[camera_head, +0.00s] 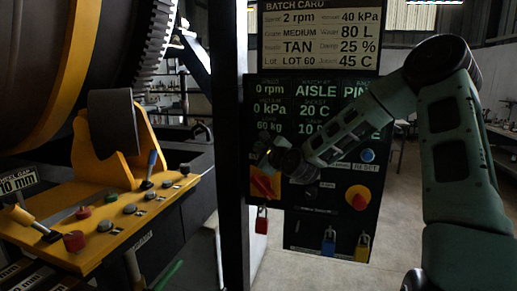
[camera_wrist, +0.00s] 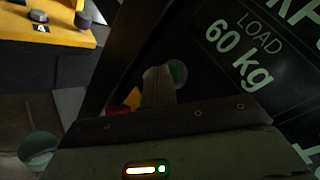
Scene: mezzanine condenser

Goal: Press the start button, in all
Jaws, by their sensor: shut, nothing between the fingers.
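A dark control panel (camera_head: 330,215) hangs in the middle of the head view. In the wrist view a round green button (camera_wrist: 179,72) shows on the panel, just right of my gripper's fingertips (camera_wrist: 158,78) and partly behind them. I cannot read its label. My gripper (camera_head: 268,157) is shut and empty, close to the panel's left side. I cannot tell whether the fingers touch the button. In the head view my gripper and wrist hide that spot.
The panel also has a red-and-yellow rotary switch (camera_head: 264,183), a blue reset button (camera_head: 367,155), a red-yellow stop knob (camera_head: 358,197) and padlocks, one blue (camera_head: 329,242). A dark post (camera_head: 234,130) stands left of it. A yellow console (camera_head: 110,215) with buttons and levers is farther left.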

